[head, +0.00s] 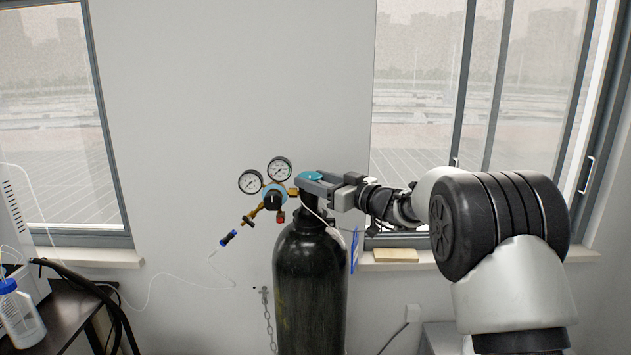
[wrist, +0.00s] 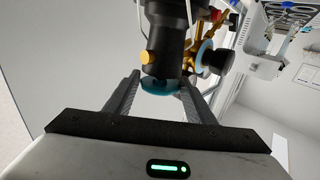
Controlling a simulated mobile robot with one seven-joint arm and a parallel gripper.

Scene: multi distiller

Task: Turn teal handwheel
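The teal handwheel (head: 313,176) sits on top of the black gas cylinder (head: 310,285). In the wrist view the teal handwheel (wrist: 160,88) lies between my two grey fingers, below the dark valve body. My gripper (head: 311,182) reaches in from the right at the height of the wheel. The fingers partly hide the wheel in the head view.
A brass regulator with two gauges (head: 265,176) and a black knob (head: 273,200) is close left of the wheel. A blue tag (head: 355,250) hangs at the cylinder's right. A dark table (head: 65,320) with a white bottle (head: 18,312) stands at the left.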

